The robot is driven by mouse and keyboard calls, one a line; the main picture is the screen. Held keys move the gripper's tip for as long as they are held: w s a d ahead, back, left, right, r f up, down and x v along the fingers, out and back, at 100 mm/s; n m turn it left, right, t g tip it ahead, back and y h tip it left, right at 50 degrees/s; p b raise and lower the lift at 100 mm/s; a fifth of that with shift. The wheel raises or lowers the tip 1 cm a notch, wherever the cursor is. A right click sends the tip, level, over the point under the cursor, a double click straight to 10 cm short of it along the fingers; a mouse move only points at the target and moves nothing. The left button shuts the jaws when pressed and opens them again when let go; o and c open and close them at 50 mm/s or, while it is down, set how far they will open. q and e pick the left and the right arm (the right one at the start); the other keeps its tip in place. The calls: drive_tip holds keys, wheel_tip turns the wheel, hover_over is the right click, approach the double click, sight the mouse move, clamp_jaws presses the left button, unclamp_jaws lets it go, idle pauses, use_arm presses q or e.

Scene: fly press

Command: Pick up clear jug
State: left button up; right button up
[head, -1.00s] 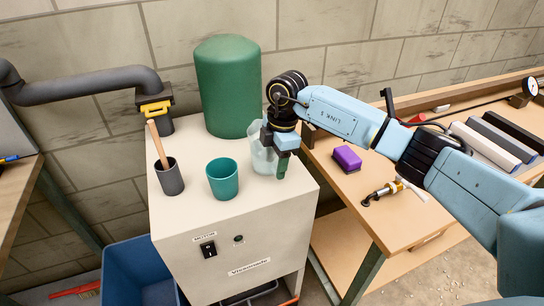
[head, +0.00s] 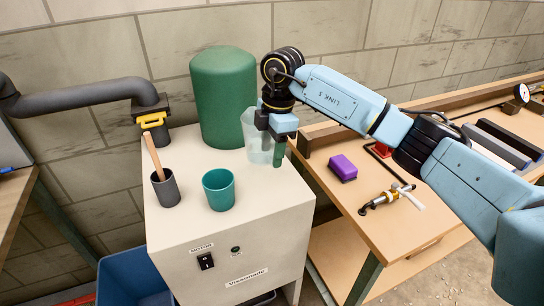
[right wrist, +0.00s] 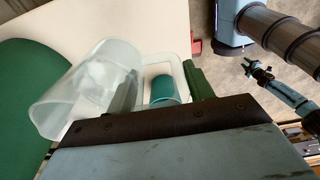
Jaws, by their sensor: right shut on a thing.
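The clear jug (head: 252,130) is a pale, see-through vessel over the back right of the white cabinet top, beside the green cylinder. My right gripper (head: 270,146) is at its right side and is shut on its handle. The jug seems held a little above the cabinet top and looks roughly upright. In the right wrist view the jug (right wrist: 85,88) lies left of the green fingers, with its pale handle between them. Its base is partly hidden. A small blue arm end, apparently my left gripper (right wrist: 260,70), shows at the right of that view; its jaws are too small to read.
On the white cabinet (head: 225,235) stand a teal cup (head: 218,190), a grey pot (head: 166,190) with a wooden handle, and a tall green cylinder (head: 223,95). A purple block (head: 342,168) and tools lie on the wooden bench (head: 345,210) to the right.

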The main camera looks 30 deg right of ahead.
drive_tip(key=shift+r, duration=1.25)
idle(2.2)
